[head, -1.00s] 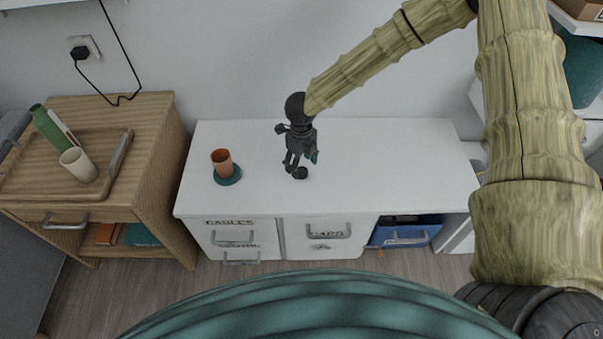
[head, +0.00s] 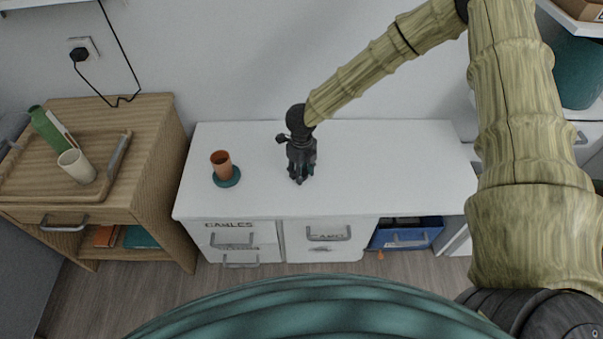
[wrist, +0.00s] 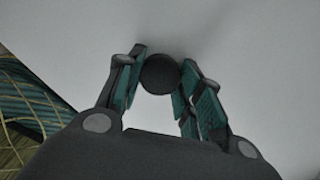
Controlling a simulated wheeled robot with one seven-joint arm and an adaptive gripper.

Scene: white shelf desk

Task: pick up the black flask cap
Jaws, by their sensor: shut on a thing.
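The black flask cap (wrist: 160,74) shows in the wrist view as a dark round piece between the two teal-padded fingers of my gripper (wrist: 160,85). Both fingers touch its sides and are shut on it. In the head view my gripper (head: 300,178) points down at the middle of the white desk top (head: 400,165). There the cap is hidden among the dark fingers. I cannot tell whether the cap still touches the desk.
The desk's right half is clear.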

